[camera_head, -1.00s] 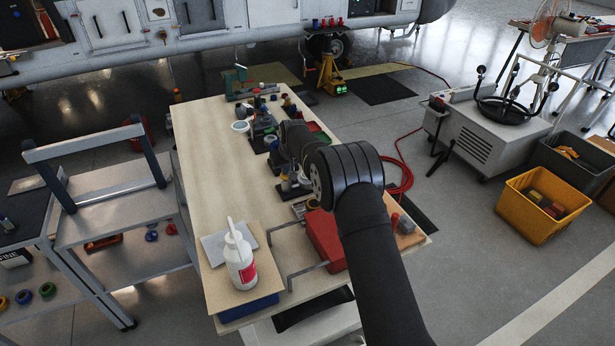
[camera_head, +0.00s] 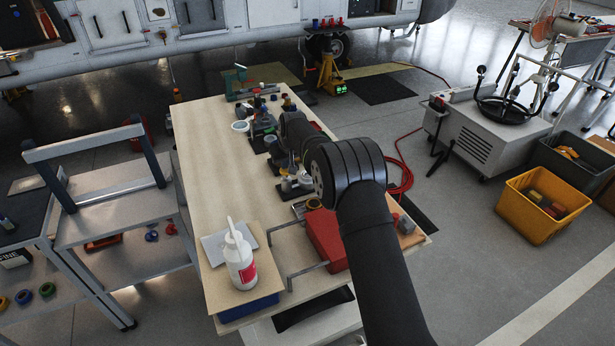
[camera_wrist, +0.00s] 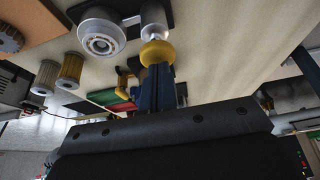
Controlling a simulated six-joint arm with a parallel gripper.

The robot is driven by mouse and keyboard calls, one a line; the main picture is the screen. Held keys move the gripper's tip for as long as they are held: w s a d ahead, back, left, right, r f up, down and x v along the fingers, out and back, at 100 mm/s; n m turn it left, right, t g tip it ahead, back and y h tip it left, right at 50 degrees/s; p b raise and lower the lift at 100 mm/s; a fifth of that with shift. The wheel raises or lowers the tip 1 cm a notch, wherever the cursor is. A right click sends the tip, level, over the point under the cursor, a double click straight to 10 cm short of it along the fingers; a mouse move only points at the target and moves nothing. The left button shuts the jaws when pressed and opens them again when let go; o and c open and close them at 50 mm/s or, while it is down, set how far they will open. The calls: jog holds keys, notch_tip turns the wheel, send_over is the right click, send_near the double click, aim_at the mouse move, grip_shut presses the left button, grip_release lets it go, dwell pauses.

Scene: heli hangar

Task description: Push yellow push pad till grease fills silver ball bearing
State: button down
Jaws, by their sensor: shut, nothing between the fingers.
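In the wrist view, the yellow push pad (camera_wrist: 157,52) is a rounded disc just beyond my fingertips. A shiny silver post (camera_wrist: 154,26) stands right behind it. My gripper (camera_wrist: 157,75) is shut and empty, its fingertips at the pad; I cannot tell whether they touch it. The silver ball bearing (camera_wrist: 101,36), a ring with a pale inner face, sits just left of the pad on a dark base. Grease inside it cannot be made out.
In the head view, a white bottle (camera_head: 240,262) and a red box (camera_head: 326,238) stand on the near end of the workbench (camera_head: 205,150). Its left side is clear.

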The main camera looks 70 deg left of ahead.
notch_tip(320, 180, up, 7)
dwell(0.6)
jog(key=shift+f, duration=0.1)
jog(key=shift+f, duration=3.45)
